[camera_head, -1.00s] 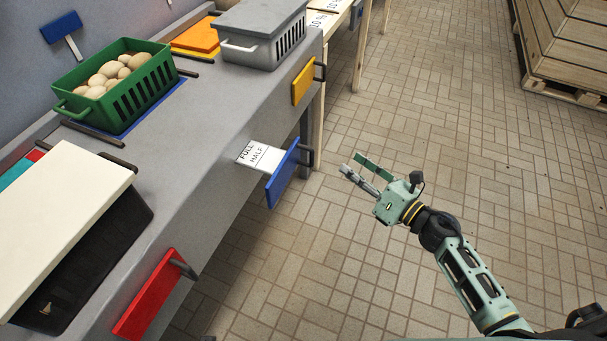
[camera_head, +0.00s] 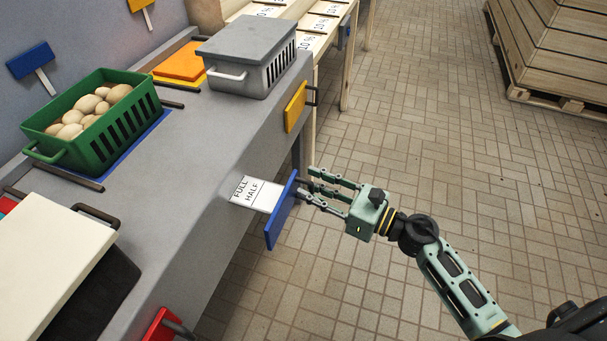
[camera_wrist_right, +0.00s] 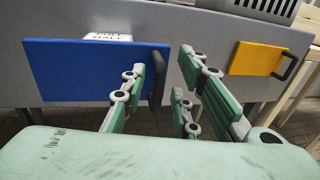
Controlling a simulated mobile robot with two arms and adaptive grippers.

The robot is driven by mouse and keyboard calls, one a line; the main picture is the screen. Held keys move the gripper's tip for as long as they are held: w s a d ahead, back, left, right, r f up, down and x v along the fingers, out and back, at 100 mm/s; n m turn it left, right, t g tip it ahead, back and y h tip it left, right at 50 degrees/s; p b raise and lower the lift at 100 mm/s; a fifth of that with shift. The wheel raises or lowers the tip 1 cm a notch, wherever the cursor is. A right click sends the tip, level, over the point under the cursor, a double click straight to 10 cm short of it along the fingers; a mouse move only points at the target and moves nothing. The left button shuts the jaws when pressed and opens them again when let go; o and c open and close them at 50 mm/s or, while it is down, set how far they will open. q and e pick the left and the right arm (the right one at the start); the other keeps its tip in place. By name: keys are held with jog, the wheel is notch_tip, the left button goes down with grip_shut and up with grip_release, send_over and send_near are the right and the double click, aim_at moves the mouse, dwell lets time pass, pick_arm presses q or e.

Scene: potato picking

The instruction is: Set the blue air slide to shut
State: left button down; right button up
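The blue air slide has a blue front plate (camera_head: 280,220) and a white strip (camera_head: 252,194) marked FULL and HALF. It is pulled out from the grey bench front, with both marks showing. My right gripper (camera_head: 312,184) is open at the plate's outer side, by its dark handle. In the right wrist view, the blue plate (camera_wrist_right: 75,75) fills the left, and the dark handle (camera_wrist_right: 157,82) appears between the open fingers of my right gripper (camera_wrist_right: 173,62). I cannot tell whether a finger touches it. My left gripper is out of view.
A yellow slide plate (camera_head: 295,107) is farther along the bench (camera_head: 195,170), and a red one (camera_head: 160,326) is nearer. A green crate (camera_head: 125,125) of potatoes, a grey lidded crate (camera_head: 250,75) and a cream lid (camera_head: 45,265) are on top.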

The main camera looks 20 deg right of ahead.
jog(key=shift+w+a, duration=0.3)
jog(key=shift+a, duration=0.05)
grip_shut()
dwell(0.5)
